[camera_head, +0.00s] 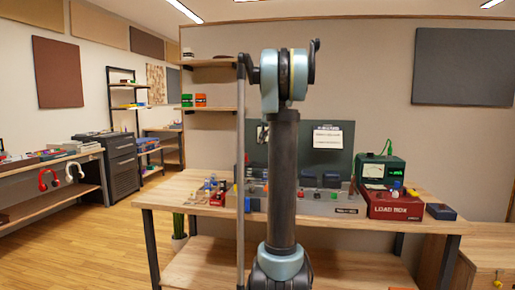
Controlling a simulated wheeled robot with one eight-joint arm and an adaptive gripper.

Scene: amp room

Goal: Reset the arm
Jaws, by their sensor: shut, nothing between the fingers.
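My arm (283,160) stands upright in the middle of the head view, in front of the workbench. Its dark link rises from a teal joint at the bottom to a teal and grey joint (284,80) at the top. I cannot make out my gripper or its fingers in this view. The arm hides part of the bench and the wall behind it.
A side bench (50,205) and dark cabinet (122,160) stand left. Floor at lower left is clear.

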